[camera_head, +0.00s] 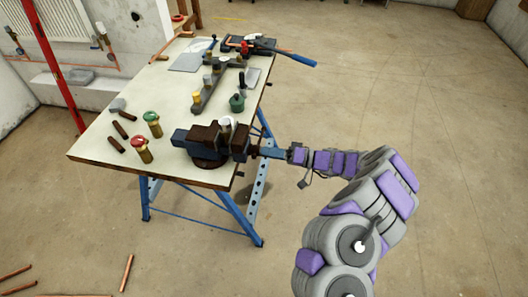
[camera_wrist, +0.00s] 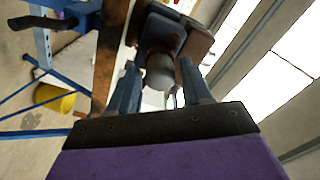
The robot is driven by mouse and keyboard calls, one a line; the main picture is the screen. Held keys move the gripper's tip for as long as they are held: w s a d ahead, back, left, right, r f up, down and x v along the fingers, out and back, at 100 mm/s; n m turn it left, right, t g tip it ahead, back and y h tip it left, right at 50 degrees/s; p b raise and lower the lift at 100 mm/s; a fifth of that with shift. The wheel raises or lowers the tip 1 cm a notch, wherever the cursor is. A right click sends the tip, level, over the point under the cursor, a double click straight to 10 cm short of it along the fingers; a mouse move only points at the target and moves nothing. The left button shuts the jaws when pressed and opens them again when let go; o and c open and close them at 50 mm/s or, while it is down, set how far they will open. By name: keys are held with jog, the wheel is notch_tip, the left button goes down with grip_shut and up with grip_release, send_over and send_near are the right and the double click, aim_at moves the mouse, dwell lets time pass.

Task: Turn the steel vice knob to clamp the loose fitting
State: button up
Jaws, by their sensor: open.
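The vice (camera_head: 203,143), dark brown and blue, sits at the table's near right corner. A pale rounded piece (camera_head: 227,124) shows at its jaws; I cannot tell whether it is the loose fitting. The steel vice knob (camera_wrist: 160,73) is a grey rounded end in the middle of the wrist view. My gripper (camera_head: 257,151) is at the vice's right end, beyond the table edge. In the wrist view my gripper (camera_wrist: 158,68) is open, with one blue finger on each side of the knob. I cannot tell whether the fingers touch it.
The workbench (camera_head: 95,140) has blue trestle legs. A red-topped valve (camera_head: 142,148), a green-topped valve (camera_head: 153,124), a row of fittings (camera_head: 207,92) and a blue-handled tool (camera_head: 285,54) lie on it. Copper pipes (camera_head: 126,273) lie on the floor at lower left. The floor to the right is clear.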

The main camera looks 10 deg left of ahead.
jog(key=shift+n, duration=0.9)
jog(key=shift+a, duration=0.15)
grip_shut()
